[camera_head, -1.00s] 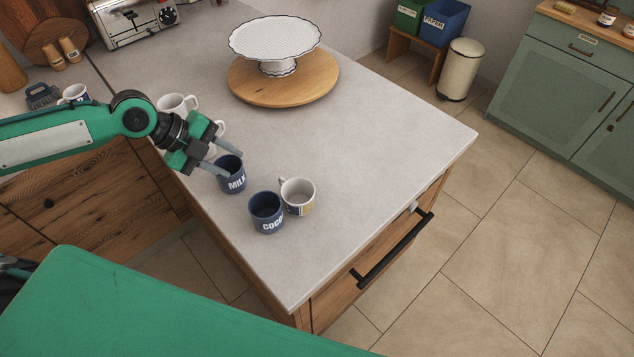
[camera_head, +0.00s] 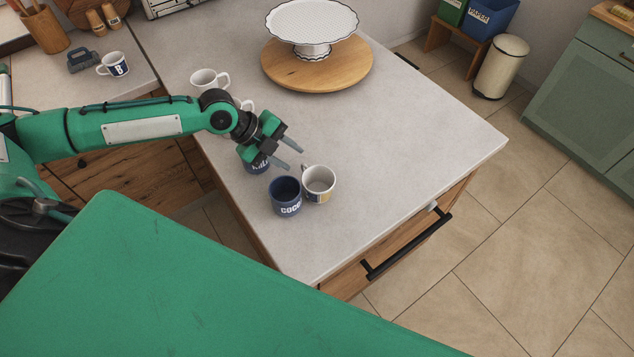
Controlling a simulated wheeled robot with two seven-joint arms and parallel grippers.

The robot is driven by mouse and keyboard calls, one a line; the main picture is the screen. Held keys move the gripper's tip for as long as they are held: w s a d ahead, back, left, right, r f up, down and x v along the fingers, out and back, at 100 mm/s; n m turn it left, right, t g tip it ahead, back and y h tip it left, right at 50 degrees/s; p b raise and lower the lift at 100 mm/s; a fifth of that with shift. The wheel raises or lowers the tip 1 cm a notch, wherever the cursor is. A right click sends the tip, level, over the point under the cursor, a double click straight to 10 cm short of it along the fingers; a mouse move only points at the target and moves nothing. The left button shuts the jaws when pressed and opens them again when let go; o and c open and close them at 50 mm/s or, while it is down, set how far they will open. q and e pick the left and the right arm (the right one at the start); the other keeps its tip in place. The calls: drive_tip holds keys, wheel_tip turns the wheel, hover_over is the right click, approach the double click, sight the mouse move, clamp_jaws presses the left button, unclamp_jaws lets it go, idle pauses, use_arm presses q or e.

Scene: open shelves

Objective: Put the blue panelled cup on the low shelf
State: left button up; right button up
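A white mug with a dark blue panel marked B (camera_head: 104,70) stands on the left counter, beside a dark grey object. A pale mug (camera_head: 319,180) with a small yellow and dark patch stands on the island counter; its panel is mostly hidden. I cannot tell for sure which is the blue panelled cup. My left gripper (camera_head: 290,156) is open and empty, its two fingers apart, over the counter behind the pale mug. My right gripper is not in view. No low shelf can be made out.
A dark blue COCO mug (camera_head: 286,205) stands close beside the pale mug. White mugs (camera_head: 205,80) stand behind my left arm. A cake stand (camera_head: 312,22) on a round wooden board (camera_head: 278,75) is at the back. The island counter (camera_head: 420,140) is clear on the right.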

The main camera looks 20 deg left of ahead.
sight(303, 166)
use_arm(q)
drive_tip(key=p+x, duration=0.1)
drive_tip(key=x, duration=0.2)
drive_tip(key=shift+d+f+p, duration=0.1)
drive_tip(key=shift+d+p, duration=0.15)
drive_tip(key=shift+p, duration=0.15)
drive_tip(key=shift+w+d+f, duration=0.15)
drive_tip(key=shift+d+f, duration=0.15)
drive_tip(key=shift+f, duration=0.3)
drive_tip(key=c, duration=0.7)
clamp_jaws()
